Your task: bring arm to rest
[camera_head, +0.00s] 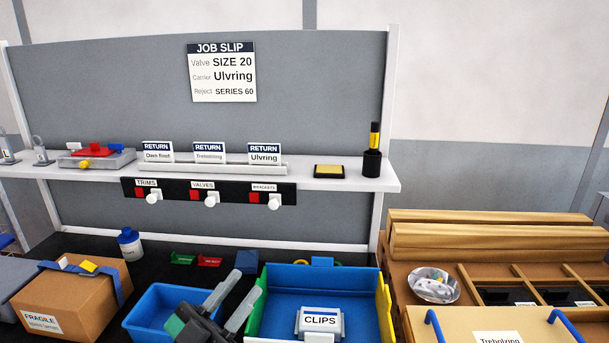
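My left gripper (246,284) comes in at the bottom, left of centre. Its two grey fingers are spread with a gap between them, and I see nothing held. It is above the gap between the small blue bin (158,300) and the larger blue bin with green and yellow sides (290,277). My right gripper is not in view.
A "CLIPS" holder (320,321) is in the larger bin. A cardboard box (85,300) and white bottle (130,243) stand at left. A wooden organizer (520,262) with a metal bowl (433,285) is at right. A shelf (345,183) crosses behind.

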